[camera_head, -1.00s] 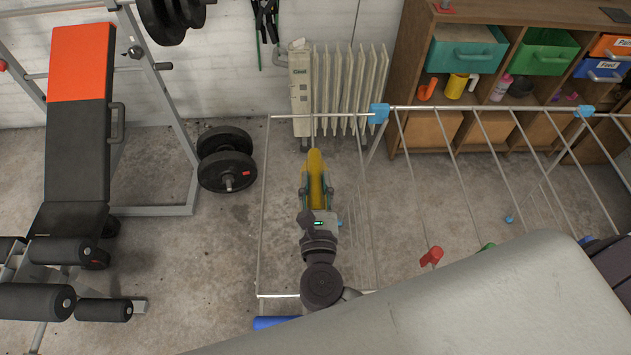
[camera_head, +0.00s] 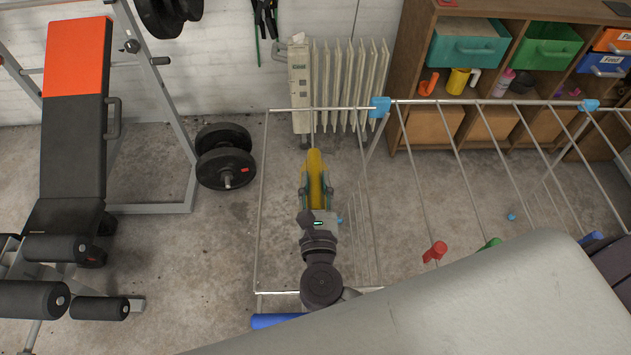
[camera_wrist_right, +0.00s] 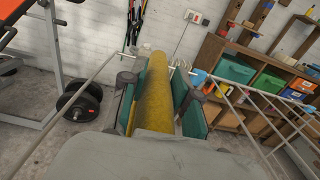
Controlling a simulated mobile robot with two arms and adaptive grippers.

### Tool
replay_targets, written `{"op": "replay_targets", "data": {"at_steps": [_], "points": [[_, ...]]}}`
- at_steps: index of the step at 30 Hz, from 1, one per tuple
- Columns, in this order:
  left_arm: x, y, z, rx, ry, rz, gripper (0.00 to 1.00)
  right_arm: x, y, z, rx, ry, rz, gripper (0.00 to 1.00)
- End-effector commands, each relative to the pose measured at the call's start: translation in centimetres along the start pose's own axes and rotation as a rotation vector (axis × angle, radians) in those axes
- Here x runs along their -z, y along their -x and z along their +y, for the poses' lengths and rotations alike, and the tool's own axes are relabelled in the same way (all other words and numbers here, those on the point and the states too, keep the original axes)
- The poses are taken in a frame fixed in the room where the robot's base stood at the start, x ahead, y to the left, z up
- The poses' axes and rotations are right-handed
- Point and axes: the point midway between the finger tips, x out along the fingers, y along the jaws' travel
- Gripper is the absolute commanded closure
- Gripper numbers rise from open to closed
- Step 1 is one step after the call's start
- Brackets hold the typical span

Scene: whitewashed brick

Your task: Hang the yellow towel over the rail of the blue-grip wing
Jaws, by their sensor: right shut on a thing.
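The yellow towel (camera_head: 315,172) is held in my right gripper (camera_head: 317,190), above the left wing of the drying rack. In the right wrist view the towel (camera_wrist_right: 154,100) is a rolled or folded yellow length between the two green-lined fingers of the gripper (camera_wrist_right: 158,95). The wing's wire frame (camera_head: 262,190) surrounds the gripper in the head view. A blue grip (camera_head: 278,320) sits on the near end of this wing. I cannot tell the height gap between the towel and the wing. My left gripper is not in view.
A white radiator (camera_head: 345,85) stands behind the wing. Dumbbells (camera_head: 226,155) and a weight bench (camera_head: 75,140) are left. A grey surface (camera_head: 450,300) fills the near right.

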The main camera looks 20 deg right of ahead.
Motion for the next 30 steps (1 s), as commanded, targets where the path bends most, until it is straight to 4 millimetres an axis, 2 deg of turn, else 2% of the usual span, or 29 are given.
{"op": "replay_targets", "data": {"at_steps": [30], "points": [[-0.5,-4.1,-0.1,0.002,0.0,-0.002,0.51,4.2,0.0,0.0,0.001,-0.001,-0.001,1.0]]}}
